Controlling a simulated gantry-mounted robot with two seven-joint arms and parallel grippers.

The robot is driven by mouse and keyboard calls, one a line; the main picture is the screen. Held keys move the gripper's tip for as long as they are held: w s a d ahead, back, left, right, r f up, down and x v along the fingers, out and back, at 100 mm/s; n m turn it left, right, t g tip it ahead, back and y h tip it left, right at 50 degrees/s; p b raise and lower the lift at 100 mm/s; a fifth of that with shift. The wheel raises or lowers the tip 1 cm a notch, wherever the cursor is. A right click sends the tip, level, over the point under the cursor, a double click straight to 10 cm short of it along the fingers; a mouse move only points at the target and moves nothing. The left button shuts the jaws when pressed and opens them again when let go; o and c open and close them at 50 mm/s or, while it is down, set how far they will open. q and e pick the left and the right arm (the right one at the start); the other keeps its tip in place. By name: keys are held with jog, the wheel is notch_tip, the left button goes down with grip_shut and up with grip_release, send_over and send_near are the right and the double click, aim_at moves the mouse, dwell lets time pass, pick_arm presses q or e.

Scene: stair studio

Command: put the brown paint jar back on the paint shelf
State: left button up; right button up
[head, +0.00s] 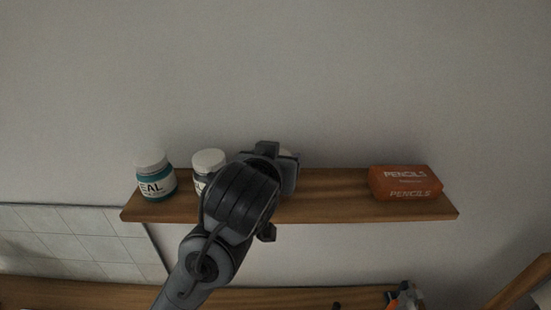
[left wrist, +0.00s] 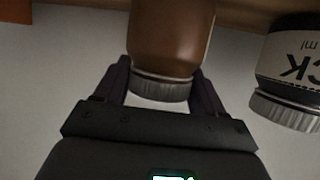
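The brown paint jar (left wrist: 172,38) shows in the left wrist view, its ridged lid (left wrist: 161,86) between the two fingers of my left gripper (left wrist: 163,88). The fingers lie against both sides of the lid, so the gripper looks shut on the jar. In the head view my left gripper (head: 283,170) is over the middle of the wooden paint shelf (head: 340,208) and hides most of the jar; only a bit of pale lid (head: 285,153) shows. Whether the jar's base touches the shelf is hidden. My right gripper is not in view.
A teal paint jar (head: 155,186) stands at the shelf's left end. A black-labelled jar (head: 209,160) with a white lid stands beside my gripper and also shows in the left wrist view (left wrist: 292,62). An orange pencils box (head: 405,183) sits at the right, with bare shelf before it.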

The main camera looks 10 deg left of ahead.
pick_arm(q)
jog(key=o, duration=0.3)
jog(key=shift+r, duration=0.1)
jog(key=shift+s+r, duration=0.1)
jog(key=b+v, duration=0.1)
jog(key=v, duration=1.1)
jog(key=shift+b, duration=0.3)
